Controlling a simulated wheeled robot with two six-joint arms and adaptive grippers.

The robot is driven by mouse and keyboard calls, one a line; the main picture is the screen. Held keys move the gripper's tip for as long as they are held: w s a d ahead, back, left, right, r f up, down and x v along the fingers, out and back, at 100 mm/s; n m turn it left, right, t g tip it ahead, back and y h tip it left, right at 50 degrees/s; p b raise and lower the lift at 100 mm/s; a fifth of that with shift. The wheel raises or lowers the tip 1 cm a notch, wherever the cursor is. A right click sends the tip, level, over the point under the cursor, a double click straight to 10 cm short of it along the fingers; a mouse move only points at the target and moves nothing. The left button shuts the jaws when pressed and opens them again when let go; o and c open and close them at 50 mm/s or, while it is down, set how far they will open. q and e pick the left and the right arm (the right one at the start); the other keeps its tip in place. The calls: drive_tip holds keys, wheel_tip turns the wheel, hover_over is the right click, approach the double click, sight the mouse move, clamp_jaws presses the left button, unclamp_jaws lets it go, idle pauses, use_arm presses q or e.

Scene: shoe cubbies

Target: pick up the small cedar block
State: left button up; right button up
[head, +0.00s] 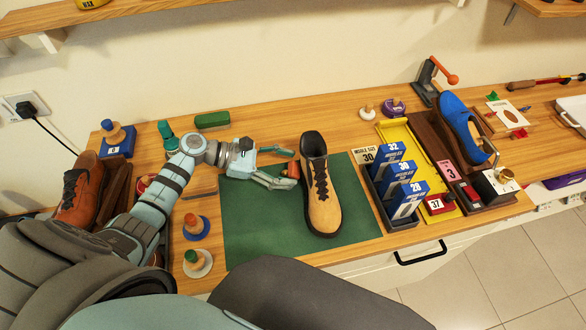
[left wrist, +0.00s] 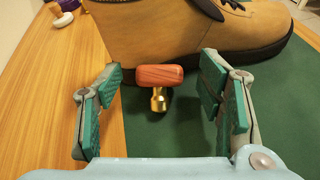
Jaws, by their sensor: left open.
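The small cedar block (head: 293,169) appears as a reddish-brown wooden piece beside the heel of a tan boot (head: 322,200), over the green mat (head: 262,232). In the left wrist view the block (left wrist: 160,75) has a brass stem (left wrist: 159,101) pointing towards me. My left gripper (head: 289,168) is open around it, one finger on each side. In the left wrist view gaps show between the block and both fingers (left wrist: 163,84). Whether the block touches the boot, I cannot tell. My right gripper is not in view.
Blue numbered boxes (head: 399,172) stand in a rack right of the mat. A blue shoe (head: 460,122) sits further right. A brown shoe (head: 79,190) and several knobbed pieces, one on a blue base (head: 196,227), are at the left. The front of the mat is clear.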

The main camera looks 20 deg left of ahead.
use_arm(q)
drive_tip(key=c, duration=1.2)
drive_tip(key=shift+a, duration=0.1)
drive_tip(key=shift+c, duration=0.2)
drive_tip(key=shift+s+a+r, duration=0.15)
drive_tip(key=shift+a+r, duration=0.15)
drive_tip(key=shift+a, duration=0.05)
wheel_tip(320, 180, up, 6)
drive_tip(key=s+a+b, duration=0.1)
drive_tip(key=s+a, duration=0.3)
drive_tip(key=a, duration=0.4)
drive_tip(key=s+a+b, duration=0.2)
drive_tip(key=s+a, duration=0.2)
drive_tip(key=a, duration=0.5)
drive_tip(key=shift+s+a+r, duration=0.15)
drive_tip(key=shift+s+r, duration=0.05)
